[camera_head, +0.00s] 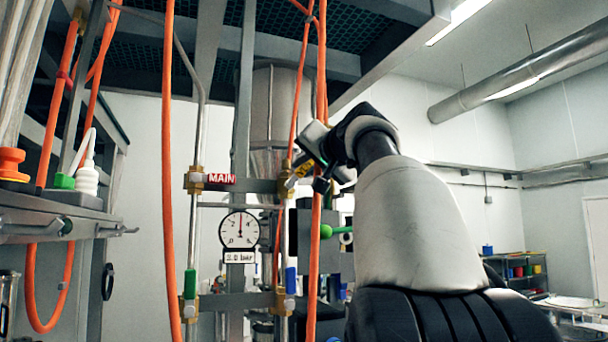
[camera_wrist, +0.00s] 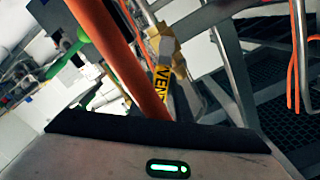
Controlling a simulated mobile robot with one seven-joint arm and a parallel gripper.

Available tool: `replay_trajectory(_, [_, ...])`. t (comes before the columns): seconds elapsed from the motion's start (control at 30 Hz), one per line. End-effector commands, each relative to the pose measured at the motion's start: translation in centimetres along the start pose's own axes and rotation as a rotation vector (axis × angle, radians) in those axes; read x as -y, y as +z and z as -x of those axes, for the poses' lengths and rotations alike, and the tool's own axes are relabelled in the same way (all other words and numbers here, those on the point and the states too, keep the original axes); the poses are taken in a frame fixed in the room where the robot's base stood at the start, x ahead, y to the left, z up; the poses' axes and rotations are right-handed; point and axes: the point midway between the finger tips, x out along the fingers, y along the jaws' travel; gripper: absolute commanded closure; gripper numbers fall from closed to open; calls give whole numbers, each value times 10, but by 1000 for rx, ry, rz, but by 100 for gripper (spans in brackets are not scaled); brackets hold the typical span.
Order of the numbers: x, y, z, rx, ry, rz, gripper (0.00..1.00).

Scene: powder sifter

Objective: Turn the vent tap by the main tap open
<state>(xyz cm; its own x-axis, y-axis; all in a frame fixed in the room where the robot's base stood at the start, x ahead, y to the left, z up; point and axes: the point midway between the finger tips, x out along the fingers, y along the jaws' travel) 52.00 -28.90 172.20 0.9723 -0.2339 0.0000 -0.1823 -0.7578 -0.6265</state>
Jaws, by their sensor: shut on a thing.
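The vent tap (camera_head: 289,183) is a brass fitting with a yellow VENT label on the right-hand thin pipe. In the wrist view its brass body (camera_wrist: 166,48) and VENT label (camera_wrist: 160,83) sit just beyond my gripper. My gripper (camera_head: 312,165) reaches in from the right and is shut at the tap, on its handle. The handle and fingertips are mostly hidden, so I cannot tell the handle's angle. The main tap (camera_head: 194,181) is a brass fitting with a red MAIN label (camera_head: 221,179) on the left-hand pipe, level with the vent tap.
Orange hoses (camera_head: 168,160) hang in front of the frame; one (camera_wrist: 122,60) crosses close before my gripper. A round gauge (camera_head: 239,230), needle upward, sits between the pipes. Lower taps have green (camera_head: 190,284) and blue (camera_head: 291,280) handles. A green knob (camera_head: 326,231) is below my gripper.

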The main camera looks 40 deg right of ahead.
Motion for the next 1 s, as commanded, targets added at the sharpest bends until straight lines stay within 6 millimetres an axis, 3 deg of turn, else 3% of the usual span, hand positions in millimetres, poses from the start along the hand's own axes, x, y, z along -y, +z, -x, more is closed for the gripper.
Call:
replay_trajectory(0.6, [27, 9, 0, 3, -1, 528, 100])
replay_trajectory(1.0, [32, 13, 0, 4, 1, 678, 100])
